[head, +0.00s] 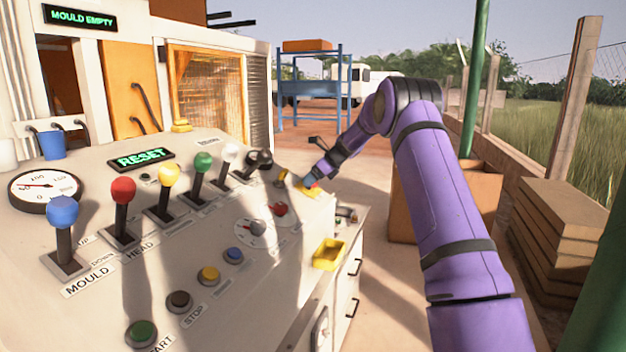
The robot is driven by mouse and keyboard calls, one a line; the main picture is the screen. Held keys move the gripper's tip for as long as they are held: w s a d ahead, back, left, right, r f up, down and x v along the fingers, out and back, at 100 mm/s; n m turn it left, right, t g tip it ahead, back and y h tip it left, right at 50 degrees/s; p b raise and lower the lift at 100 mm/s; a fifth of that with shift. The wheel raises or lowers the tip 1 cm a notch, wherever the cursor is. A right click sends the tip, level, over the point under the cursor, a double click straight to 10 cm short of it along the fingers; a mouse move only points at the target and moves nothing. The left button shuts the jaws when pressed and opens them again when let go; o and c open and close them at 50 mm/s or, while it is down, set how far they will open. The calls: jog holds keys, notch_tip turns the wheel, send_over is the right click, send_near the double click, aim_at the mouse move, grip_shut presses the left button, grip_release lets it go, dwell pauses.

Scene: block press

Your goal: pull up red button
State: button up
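A small yellow housing (303,190) sits at the far right corner of the sloped control panel. A bit of red (315,186) shows on it, mostly hidden by my gripper; it looks like the red button. My gripper (311,181) is at the end of my purple arm, reaching down to this housing from the right. The tips are small and blurred here, so I cannot tell whether they touch or grip the button. Another red round control (279,209) lies on the panel nearer to me, beside a white dial (250,228).
A row of levers with coloured balls, such as the red lever (123,191) and green lever (203,162), stands left of my gripper. Several push buttons line the panel's front.

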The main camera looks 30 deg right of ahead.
jog(key=v, duration=1)
jog(key=shift+s+r, duration=0.25)
jog(key=shift+s, duration=0.05)
jog(key=shift+d, duration=0.15)
jog(key=s+a+r+n+g+h, duration=0.1)
jog(key=s+a+r+n, duration=0.55)
jog(key=s+a, duration=0.5)
jog(key=s+a+r+n+g+h, duration=0.1)
jog(key=s+a+r+n+h, duration=0.1)
jog(key=s+a+r+n, duration=0.7)
jog(key=s+a+f+n+h, duration=0.1)
jog(key=s+a+f+n, duration=0.1)
jog(key=s, duration=0.8)
jog(key=s+a+f+n, duration=0.2)
jog(key=s+f+n, duration=0.3)
jog(key=s, duration=0.5)
jog(key=s+a+f+n+h, duration=0.1)
jog(key=s+a+f+n, duration=0.1)
jog(key=s+n, duration=0.4)
jog(key=s+f, duration=0.1)
jog(key=s, duration=0.4)
jog(key=shift+a+h, duration=0.3)
jog(key=shift+a, duration=0.1)
